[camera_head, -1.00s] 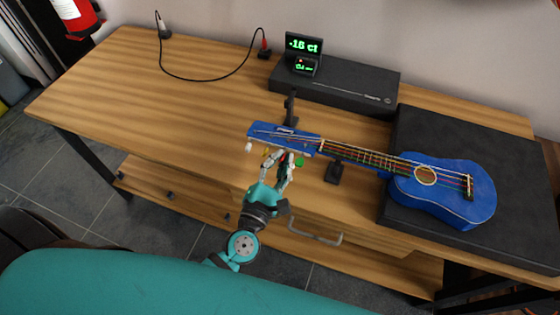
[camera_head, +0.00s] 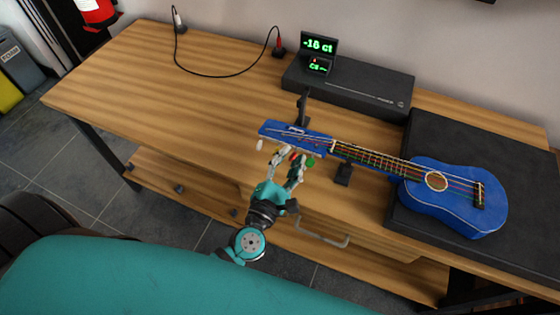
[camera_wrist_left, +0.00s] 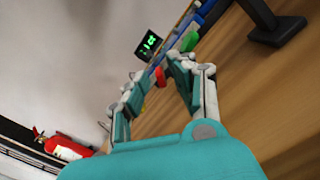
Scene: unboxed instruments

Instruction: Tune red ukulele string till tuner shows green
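The blue ukulele (camera_head: 455,205) lies with its body on a black case and its headstock (camera_head: 290,134) pointing left over the wooden table. Its tuning pegs are white, yellow, red and green. The red peg (camera_wrist_left: 160,76) shows between my left gripper's fingertips in the left wrist view. My left gripper (camera_head: 286,160) is at the headstock's near edge. Its fingers (camera_wrist_left: 155,68) look apart, on either side of the red peg; contact is unclear. The tuner display (camera_head: 319,45) at the back reads about -18 ct in green digits. My right gripper is not in view.
The black case (camera_head: 420,135) supports the ukulele body. Black stands (camera_head: 343,174) are near the neck and headstock. A long black box (camera_head: 360,88) sits behind, and a black cable (camera_head: 215,75) lies back left.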

